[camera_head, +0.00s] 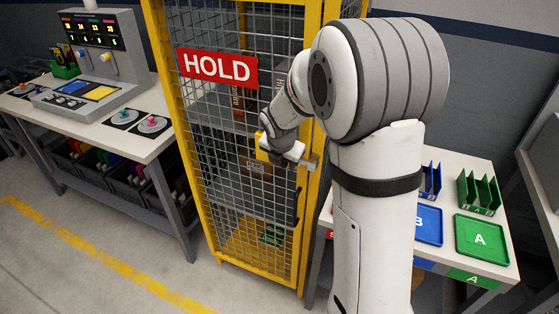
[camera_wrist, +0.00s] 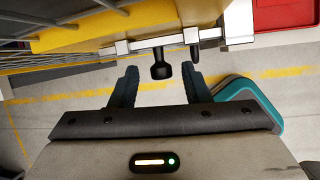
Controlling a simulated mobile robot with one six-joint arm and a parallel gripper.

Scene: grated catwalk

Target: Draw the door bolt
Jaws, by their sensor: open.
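The door is a wire-mesh cage door (camera_head: 230,215) with a yellow frame and a red HOLD sign (camera_head: 217,68). The door bolt (camera_wrist: 145,43) is a light metal bar along the yellow frame edge in the wrist view. Its black knob (camera_wrist: 160,70) hangs from the bar. In the head view the bolt's pale end piece (camera_head: 309,163) shows at the door's right edge, the rest hidden by my arm. My gripper (camera_wrist: 161,76) is open, its two dark fingers on either side of the knob's line. The knob is near the fingertips; I cannot tell whether they touch.
A bench with a control panel (camera_head: 95,55) stands left of the cage. A table at right holds a green tray (camera_head: 482,238), a blue tray (camera_head: 429,224) and a green rack (camera_head: 480,193). A red tray (camera_wrist: 287,14) is near the bolt. Floor in front is clear.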

